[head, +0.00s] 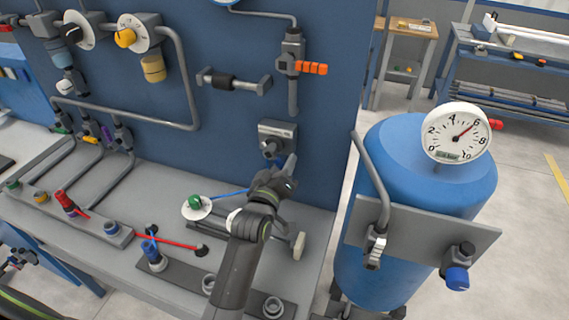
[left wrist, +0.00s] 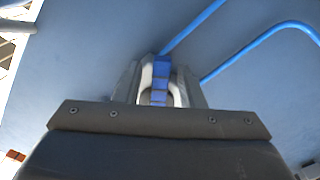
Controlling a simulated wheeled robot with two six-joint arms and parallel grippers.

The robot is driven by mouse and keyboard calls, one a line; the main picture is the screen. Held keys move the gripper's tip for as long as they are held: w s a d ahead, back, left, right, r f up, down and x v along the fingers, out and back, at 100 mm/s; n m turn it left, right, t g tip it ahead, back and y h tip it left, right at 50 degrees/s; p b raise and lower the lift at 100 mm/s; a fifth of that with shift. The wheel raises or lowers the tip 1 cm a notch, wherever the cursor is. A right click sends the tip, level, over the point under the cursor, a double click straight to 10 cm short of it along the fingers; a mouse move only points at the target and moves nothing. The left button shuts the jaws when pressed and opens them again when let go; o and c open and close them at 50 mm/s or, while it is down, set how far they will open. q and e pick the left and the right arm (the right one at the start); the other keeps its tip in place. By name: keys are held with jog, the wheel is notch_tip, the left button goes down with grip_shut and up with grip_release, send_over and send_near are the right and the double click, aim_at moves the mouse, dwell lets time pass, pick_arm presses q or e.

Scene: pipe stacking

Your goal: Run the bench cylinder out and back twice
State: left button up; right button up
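Below my wrist, grey rods on the bench end in a pale plate (head: 299,246), which looks like the cylinder. My arm hides much of it. A white dial with a green knob (head: 194,201) sits left of it, with a blue tube. My right gripper is not recognisable.
A blue tank (head: 410,170) with a gauge (head: 456,132) stands right of the bench. Red and blue valves, sockets and pipes fill the bench's left part. An orange-handled valve (head: 312,68) is on the panel above. Blue tubes (left wrist: 245,52) cross the wrist view.

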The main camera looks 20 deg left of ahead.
pick_arm(q)
jog(key=c, duration=0.7)
grip_shut()
